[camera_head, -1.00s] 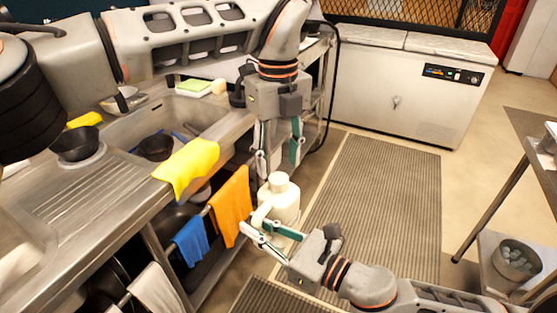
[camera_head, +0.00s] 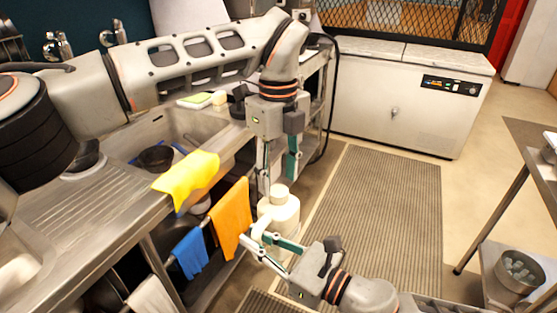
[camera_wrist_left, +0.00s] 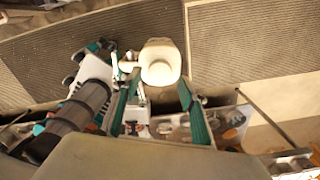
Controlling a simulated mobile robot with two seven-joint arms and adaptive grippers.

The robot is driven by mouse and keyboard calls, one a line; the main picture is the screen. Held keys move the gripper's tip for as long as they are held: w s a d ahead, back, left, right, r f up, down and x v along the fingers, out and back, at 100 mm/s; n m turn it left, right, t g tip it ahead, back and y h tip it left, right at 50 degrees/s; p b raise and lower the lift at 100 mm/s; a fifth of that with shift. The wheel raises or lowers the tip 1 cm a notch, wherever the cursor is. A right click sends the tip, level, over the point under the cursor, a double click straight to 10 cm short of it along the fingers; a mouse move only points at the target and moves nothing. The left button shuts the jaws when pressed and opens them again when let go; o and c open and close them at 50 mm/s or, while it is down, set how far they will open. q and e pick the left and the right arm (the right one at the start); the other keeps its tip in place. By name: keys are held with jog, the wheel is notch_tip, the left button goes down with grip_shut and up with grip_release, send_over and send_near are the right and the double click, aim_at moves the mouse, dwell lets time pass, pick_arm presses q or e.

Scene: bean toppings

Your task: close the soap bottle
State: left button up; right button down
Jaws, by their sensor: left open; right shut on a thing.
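The cream soap bottle (camera_head: 284,210) is held upright in the air in front of the sink counter, with a round cap or top (camera_head: 279,191) on its neck. My right gripper (camera_head: 270,246) is shut on the bottle from below right. My left gripper (camera_head: 278,178) points down above the bottle, fingers apart, one on each side near the top. In the left wrist view the bottle (camera_wrist_left: 160,65) shows from above, beyond the tips of the open left gripper (camera_wrist_left: 165,90). Whether the fingers touch the cap cannot be told.
The steel sink counter (camera_head: 90,205) lies to the left, with a yellow cloth (camera_head: 187,178) over its edge. An orange towel (camera_head: 231,216) and a blue cloth (camera_head: 190,251) hang close left of the bottle. A striped mat (camera_head: 375,205) covers free floor to the right.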

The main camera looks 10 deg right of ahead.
aim_at(278, 190)
pick_arm(q)
jog(key=shift+f, duration=1.75)
jog(key=c, duration=1.1)
jog(key=m, duration=0.6)
jog(key=shift+m, duration=0.4)
jog(key=shift+c, duration=0.2)
jog(key=o, duration=1.2)
jog(key=shift+o, duration=0.2)
